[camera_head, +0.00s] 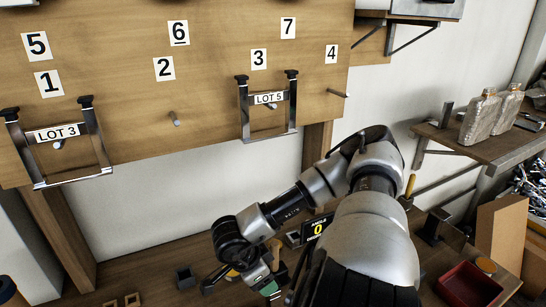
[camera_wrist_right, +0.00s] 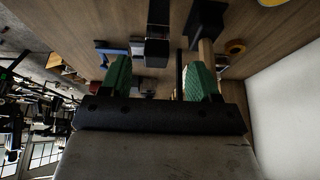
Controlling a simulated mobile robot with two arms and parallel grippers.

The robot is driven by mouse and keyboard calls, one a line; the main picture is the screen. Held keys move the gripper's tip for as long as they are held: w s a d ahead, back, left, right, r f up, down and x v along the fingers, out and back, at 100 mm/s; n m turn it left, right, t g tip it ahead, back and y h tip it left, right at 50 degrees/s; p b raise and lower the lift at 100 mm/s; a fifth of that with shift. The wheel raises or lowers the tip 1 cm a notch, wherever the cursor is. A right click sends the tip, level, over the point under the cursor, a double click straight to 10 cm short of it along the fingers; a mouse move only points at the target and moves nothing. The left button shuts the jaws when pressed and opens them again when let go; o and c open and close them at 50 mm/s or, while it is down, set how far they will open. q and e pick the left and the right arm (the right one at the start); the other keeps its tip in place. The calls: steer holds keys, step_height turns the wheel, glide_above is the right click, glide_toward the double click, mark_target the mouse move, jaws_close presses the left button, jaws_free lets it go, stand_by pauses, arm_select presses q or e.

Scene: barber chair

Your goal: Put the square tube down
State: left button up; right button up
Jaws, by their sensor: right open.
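My right gripper (camera_head: 268,286) is low over the workbench in the head view, partly hidden by my own arm. In the right wrist view its two green fingertips (camera_wrist_right: 158,72) are spread apart, with a gap between them. A dark, square-sided piece (camera_wrist_right: 157,48), which may be the square tube, shows beyond this gap, and I see no finger touching it. A small dark square block (camera_head: 185,277) stands on the bench left of the gripper in the head view; I cannot tell whether it is the tube. My left gripper is not in view.
A wooden handle (camera_wrist_right: 207,52) is close by the right-hand finger in the wrist view. A red tray (camera_head: 468,288) is at the right of the bench. A numbered wooden board (camera_head: 210,110) with metal frames stands behind.

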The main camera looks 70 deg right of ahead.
mark_target(273, 301)
steer(key=p+x, duration=0.1)
steer(key=x, duration=0.2)
steer(key=p+x, duration=0.1)
steer(key=x, duration=0.2)
steer(key=shift+s+a+f, duration=0.1)
steer(key=shift+s+f, duration=0.15)
steer(key=shift+f, duration=0.35)
jaws_close()
